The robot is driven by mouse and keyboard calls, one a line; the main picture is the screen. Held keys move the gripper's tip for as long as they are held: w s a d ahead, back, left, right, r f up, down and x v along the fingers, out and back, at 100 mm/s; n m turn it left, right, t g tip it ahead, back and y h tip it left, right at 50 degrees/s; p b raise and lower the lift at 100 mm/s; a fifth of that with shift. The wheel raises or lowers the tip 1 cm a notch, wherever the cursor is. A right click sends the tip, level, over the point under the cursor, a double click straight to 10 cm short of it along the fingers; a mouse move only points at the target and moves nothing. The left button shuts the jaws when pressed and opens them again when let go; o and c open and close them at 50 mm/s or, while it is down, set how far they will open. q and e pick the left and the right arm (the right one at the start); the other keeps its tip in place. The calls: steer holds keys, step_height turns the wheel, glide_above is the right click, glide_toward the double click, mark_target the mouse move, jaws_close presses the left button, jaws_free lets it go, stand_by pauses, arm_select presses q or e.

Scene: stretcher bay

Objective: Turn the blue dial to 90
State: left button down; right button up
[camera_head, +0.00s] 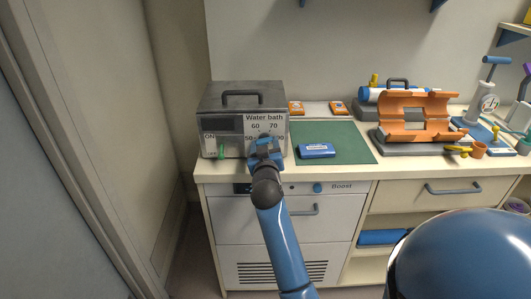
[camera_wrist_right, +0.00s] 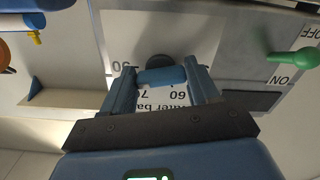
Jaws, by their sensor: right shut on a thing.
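The water bath (camera_head: 225,98) is a grey box with a white front panel at the left end of the counter. Its scale shows 60 and 70 above the dial, and more numbers are partly covered. My right gripper (camera_head: 264,146) is in front of this scale and hides most of the dial in the head view. In the right wrist view, which is upside down, my right gripper (camera_wrist_right: 162,82) is shut on the blue dial (camera_wrist_right: 161,75), with a finger on each side. The number the dial points to cannot be told. My left gripper is not in view.
A green switch (camera_head: 221,152) marked ON is left of the dial. A green mat (camera_head: 345,140) with a blue box (camera_head: 316,151) lies to the right. An orange open shell (camera_head: 415,115) stands further right. Below are a drawer front marked Boost and a blue knob (camera_head: 318,188).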

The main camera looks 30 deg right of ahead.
steer(key=shift+f+m+b, duration=0.15)
steer(key=shift+m+b, duration=0.6)
steer(key=shift+m, duration=0.45)
steer(key=o, duration=1.1)
steer(key=shift+c, duration=0.2)
steer(key=shift+a, duration=0.1)
steer(key=v, duration=1)
steer(key=shift+s, duration=0.35)
steer(key=shift+a, duration=0.15)
